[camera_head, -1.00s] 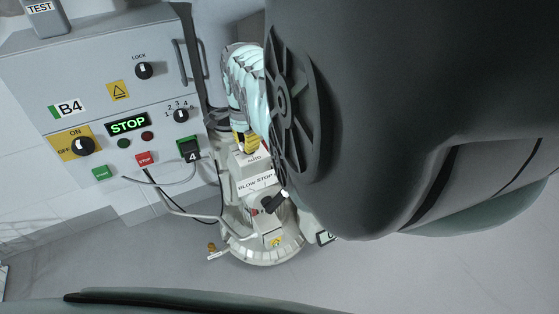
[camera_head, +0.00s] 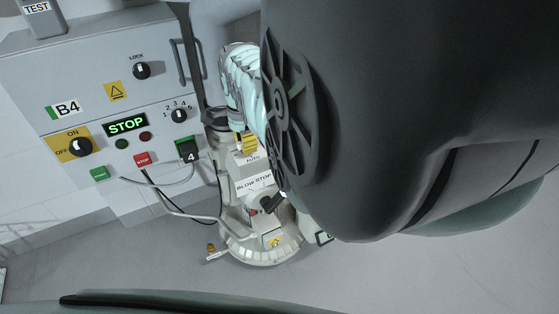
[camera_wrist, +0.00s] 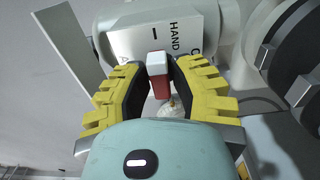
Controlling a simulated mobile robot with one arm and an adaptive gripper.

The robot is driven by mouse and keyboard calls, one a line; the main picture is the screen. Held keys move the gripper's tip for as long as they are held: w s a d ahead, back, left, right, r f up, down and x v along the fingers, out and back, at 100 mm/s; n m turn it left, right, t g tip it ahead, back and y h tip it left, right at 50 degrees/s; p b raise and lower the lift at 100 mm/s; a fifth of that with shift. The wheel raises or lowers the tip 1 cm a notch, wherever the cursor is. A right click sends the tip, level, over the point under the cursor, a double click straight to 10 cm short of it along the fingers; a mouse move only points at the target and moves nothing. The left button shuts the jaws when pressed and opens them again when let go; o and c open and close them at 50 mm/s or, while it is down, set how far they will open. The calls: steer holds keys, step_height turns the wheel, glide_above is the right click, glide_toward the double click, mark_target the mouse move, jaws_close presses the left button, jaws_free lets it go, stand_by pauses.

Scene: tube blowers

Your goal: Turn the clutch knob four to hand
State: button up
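The clutch knob, a small lever with a white top and red side (camera_wrist: 158,75), stands between my gripper's fingers (camera_wrist: 160,68) in the wrist view. A white plate (camera_wrist: 180,28) behind it reads HAND at the top, with other letters cut off. My gripper has yellow toothed fingers and dark pads, close on both sides of the knob; I cannot tell if the pads touch it. In the head view my gripper (camera_head: 247,143) shows partly, just above a label reading AUTO on the pale blower unit (camera_head: 262,245); my arm hides part of it.
A grey control panel (camera_head: 90,90) marked B4 stands at left, with a lit STOP display (camera_head: 126,125) and several knobs and buttons. A black lever (camera_head: 271,204) sits on the unit below the BLOW STOP label. Cables hang between panel and unit. Floor in front is clear.

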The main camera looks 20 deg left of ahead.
steer(key=o, duration=0.4)
steer(key=shift+c, duration=0.2)
steer(key=shift+r, duration=0.1)
steer(key=shift+w+r, duration=0.15)
steer(key=shift+r, duration=2.7)
steer(key=shift+d+r, duration=0.1)
steer(key=shift+r, duration=0.75)
